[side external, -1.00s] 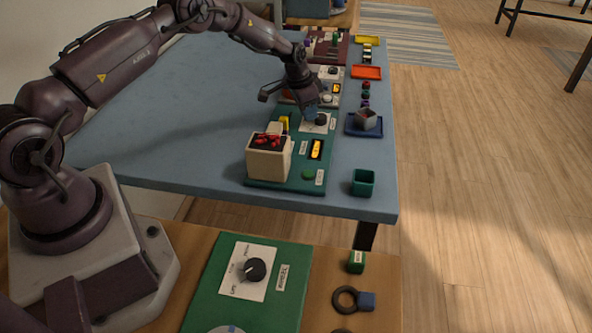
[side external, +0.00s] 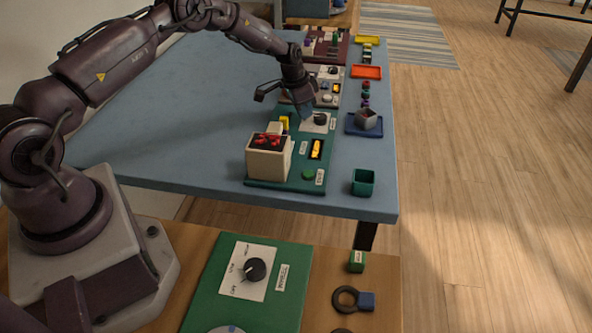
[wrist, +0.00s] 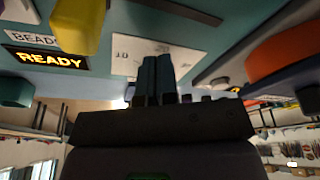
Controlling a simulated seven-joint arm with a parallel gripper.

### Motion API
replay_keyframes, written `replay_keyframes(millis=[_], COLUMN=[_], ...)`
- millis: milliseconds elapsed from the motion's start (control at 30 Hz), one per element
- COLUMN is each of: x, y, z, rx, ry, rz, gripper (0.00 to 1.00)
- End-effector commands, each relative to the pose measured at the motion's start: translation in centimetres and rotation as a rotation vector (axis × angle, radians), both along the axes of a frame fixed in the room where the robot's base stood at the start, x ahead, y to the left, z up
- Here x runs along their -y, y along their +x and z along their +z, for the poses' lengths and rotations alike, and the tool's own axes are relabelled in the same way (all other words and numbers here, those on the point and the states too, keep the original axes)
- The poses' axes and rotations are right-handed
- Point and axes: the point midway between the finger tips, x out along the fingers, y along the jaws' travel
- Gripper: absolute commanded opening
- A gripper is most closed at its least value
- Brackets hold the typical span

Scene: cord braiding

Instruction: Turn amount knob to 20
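The dark amount knob (side external: 320,119) sits on a white dial plate (side external: 314,127) on the teal panel (side external: 292,184). My gripper (side external: 307,112) is just left of the knob and above the plate in the side view. In the wrist view, the fingers (wrist: 158,78) are close together and look shut, with nothing seen between them. They cover part of the dial plate (wrist: 121,56), and the knob is hidden there. The dial marks are too small to read, so I cannot tell the knob's setting.
The panel has a lit display (side external: 316,149) that reads READY in the wrist view (wrist: 46,60), a green button (side external: 308,174), a yellow part (side external: 285,122) and a cream box (side external: 268,160). A blue tray (side external: 353,129) stands right of the knob.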

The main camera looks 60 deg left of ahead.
Motion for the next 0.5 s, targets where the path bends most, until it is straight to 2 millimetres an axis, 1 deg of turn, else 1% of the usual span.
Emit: replay_keyframes(millis=[33,300,400,500], x=[-0.2,-0.1,0.0,0.0], y=[-0.5,-0.2,-0.1,-0.1], z=[-0.1,3.6,4.7,5.3], rx=[-0.017,-0.005,-0.004,-0.003], ry=[0.0,-0.002,-0.002,-0.003], rz=[0.001,0.002,0.002,0.002], gripper=[0.0,0.0,0.0,0.0])
